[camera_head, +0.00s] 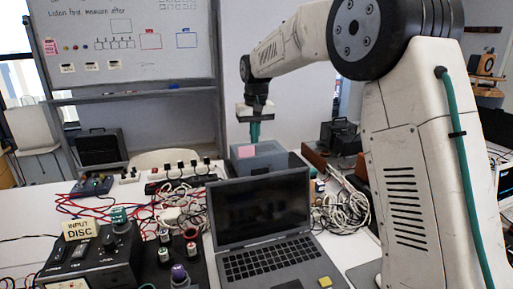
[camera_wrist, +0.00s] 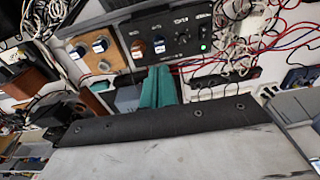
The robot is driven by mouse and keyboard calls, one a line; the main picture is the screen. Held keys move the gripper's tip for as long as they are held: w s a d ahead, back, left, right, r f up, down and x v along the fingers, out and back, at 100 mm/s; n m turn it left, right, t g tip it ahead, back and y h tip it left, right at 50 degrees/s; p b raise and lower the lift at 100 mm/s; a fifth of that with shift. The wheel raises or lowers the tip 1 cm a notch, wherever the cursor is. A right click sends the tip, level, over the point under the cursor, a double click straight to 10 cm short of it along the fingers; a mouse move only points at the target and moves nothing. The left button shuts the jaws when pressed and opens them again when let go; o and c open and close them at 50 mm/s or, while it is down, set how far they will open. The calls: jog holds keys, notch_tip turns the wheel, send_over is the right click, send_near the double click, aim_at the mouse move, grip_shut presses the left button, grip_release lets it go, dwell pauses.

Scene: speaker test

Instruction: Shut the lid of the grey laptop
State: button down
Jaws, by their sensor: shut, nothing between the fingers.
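The grey laptop (camera_head: 270,262) stands open on the table in the head view, its keyboard facing up. Its lid (camera_head: 260,208) is raised, with the dark screen facing the camera. My gripper (camera_head: 255,138) points down behind and above the lid, apart from it, over a grey box. Its teal fingers are together and hold nothing. In the wrist view the teal fingers (camera_wrist: 158,80) also show together. I cannot make out the laptop in the wrist view.
The grey box (camera_head: 270,160) with a pink note stands behind the lid. A control box (camera_head: 95,255) and several knobs are left of the laptop. White cables (camera_head: 340,208) lie to its right, red cables (camera_head: 90,205) at back left. A knobbed panel (camera_wrist: 170,38) shows in the wrist view.

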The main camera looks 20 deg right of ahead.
jog(key=s+f, duration=0.3)
jog(key=f, duration=0.5)
jog(key=shift+s+a, duration=0.15)
dwell(0.4)
